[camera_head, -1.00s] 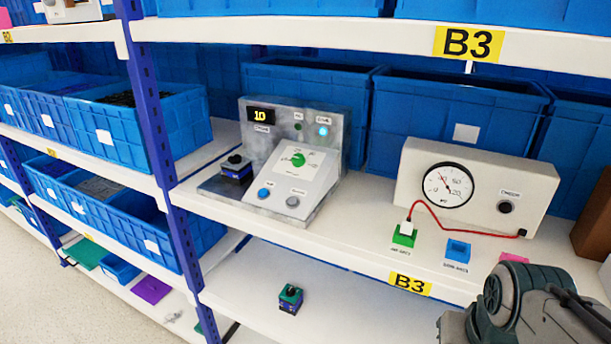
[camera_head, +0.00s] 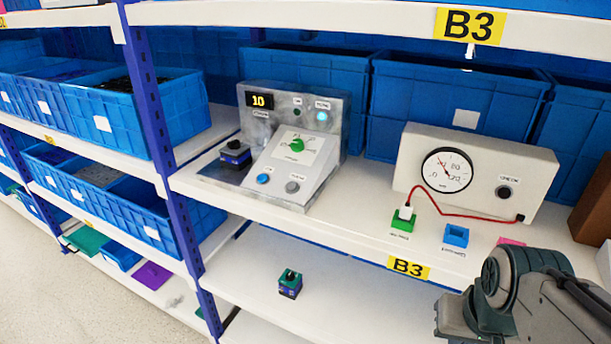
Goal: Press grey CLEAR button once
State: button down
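The control panel (camera_head: 299,166) stands on the middle shelf, with a sloped front plate and an upright grey back. A round grey button (camera_head: 292,187) sits at the lower right of the sloped plate; its label is too small to read. The display (camera_head: 260,100) reads 10, and a cyan lamp (camera_head: 322,116) is lit. My gripper (camera_head: 456,316) is at the lower right, in front of the shelf and well away from the panel. Its fingers cannot be made out clearly.
A gauge box (camera_head: 476,177) with a red cable stands to the right of the panel. A small dark switch block (camera_head: 235,154) is left of the panel. A blue post (camera_head: 160,150) rises further left.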

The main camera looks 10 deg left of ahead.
aim_at(291, 186)
jog(key=z, duration=0.55)
jog(key=k, duration=1.3)
jog(key=u, duration=0.25)
jog(key=i, duration=0.7)
jog(key=u, duration=0.8)
jog(key=i, duration=0.7)
jog(key=z, duration=0.2)
